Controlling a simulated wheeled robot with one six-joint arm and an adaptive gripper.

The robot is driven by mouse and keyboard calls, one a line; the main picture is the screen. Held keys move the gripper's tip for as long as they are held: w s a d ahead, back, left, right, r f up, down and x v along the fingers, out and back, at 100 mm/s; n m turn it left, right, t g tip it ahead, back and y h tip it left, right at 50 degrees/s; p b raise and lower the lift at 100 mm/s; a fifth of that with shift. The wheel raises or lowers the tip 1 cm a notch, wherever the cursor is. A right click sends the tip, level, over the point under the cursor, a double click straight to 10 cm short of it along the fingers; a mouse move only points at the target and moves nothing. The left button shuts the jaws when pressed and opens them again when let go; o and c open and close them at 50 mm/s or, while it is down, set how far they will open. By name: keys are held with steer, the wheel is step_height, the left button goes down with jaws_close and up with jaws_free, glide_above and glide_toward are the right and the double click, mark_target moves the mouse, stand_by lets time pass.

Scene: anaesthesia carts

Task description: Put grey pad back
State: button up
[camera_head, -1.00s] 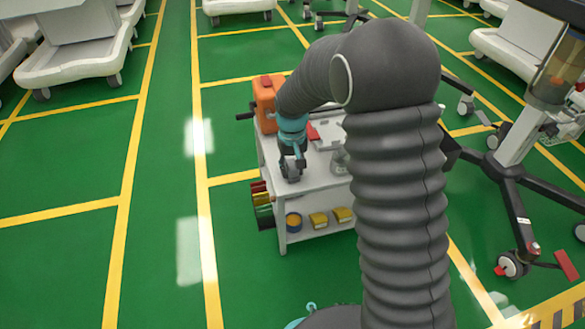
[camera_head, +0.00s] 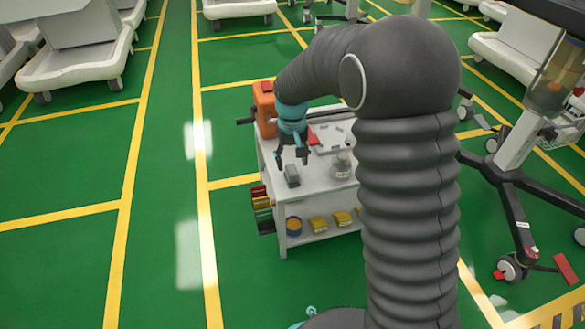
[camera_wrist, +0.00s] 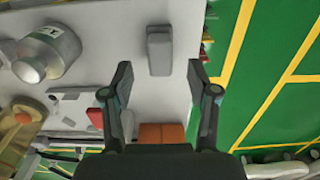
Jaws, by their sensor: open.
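The grey pad (camera_head: 291,175) lies on the white top of the cart (camera_head: 318,182), near its front left corner. In the wrist view the grey pad (camera_wrist: 159,50) lies on the bare white surface, ahead of the fingertips and roughly centred between them. My gripper (camera_head: 292,156) is above the cart top, a little behind and above the pad, with nothing between its fingers. In the wrist view my gripper (camera_wrist: 160,75) has its two fingers spread wide apart. The pad is free of the fingers.
An orange box (camera_head: 265,108) stands at the cart's back left corner. A glass-and-metal jar (camera_head: 342,165) and a light tray (camera_head: 333,137) are right of the pad. Yellow items (camera_head: 318,223) sit on the lower shelf. A wheeled stand (camera_head: 515,150) is at right.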

mark_target(293, 170)
step_height(293, 170, up, 7)
steer(key=shift+p, duration=0.4)
steer(key=s+d+r+m+t, duration=0.1)
steer(key=s+d+r, duration=0.35)
steer(key=s, duration=0.25)
steer(key=s+d+r+t, duration=0.2)
steer(key=s+d+r, duration=0.2)
steer(key=s+d, duration=0.15)
steer(key=s+d+r+m+t, duration=0.1)
steer(key=s+d+r, duration=0.3)
steer(key=s, duration=0.3)
steer(key=s+d+f+m+t, duration=0.1)
steer(key=s+d+f, duration=0.1)
steer(key=s, duration=0.6)
steer(key=shift+s+d+t, duration=0.3)
steer(key=shift+r, duration=0.15)
